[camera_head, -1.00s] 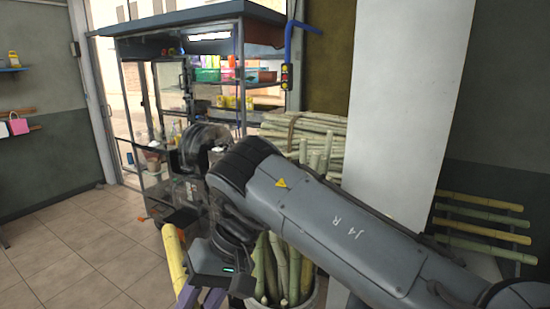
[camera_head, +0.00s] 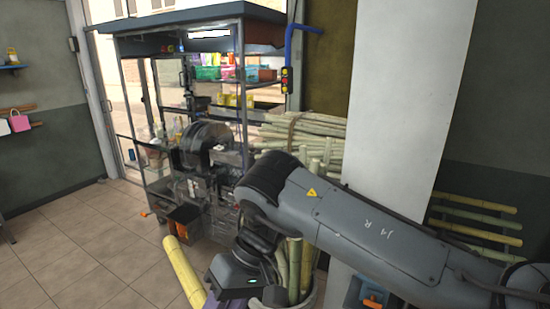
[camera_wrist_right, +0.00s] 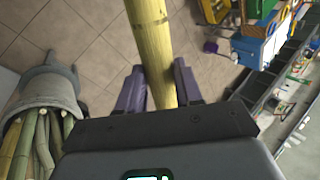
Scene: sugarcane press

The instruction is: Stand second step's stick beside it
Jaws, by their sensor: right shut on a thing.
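My right gripper (camera_wrist_right: 158,88) is shut on a yellow cane stick (camera_wrist_right: 147,35), with a purple finger on either side. In the head view the stick (camera_head: 183,272) slants in front of the cart, above the tiled floor; its lower end is cut off by the frame. More sticks (camera_head: 479,218) lie on a stepped rack at the right, one above another. A grey bin (camera_wrist_right: 48,87) of upright green and yellow canes stands to the left in the wrist view; my right arm partly hides these canes (camera_head: 294,268) in the head view. My left gripper is not in view.
A press cart (camera_head: 240,90) with shelves and bottles stands behind my right arm. A bundle of canes (camera_head: 300,133) lies behind it, beside a white pillar (camera_head: 405,100). The tiled floor (camera_head: 90,260) at the left is clear.

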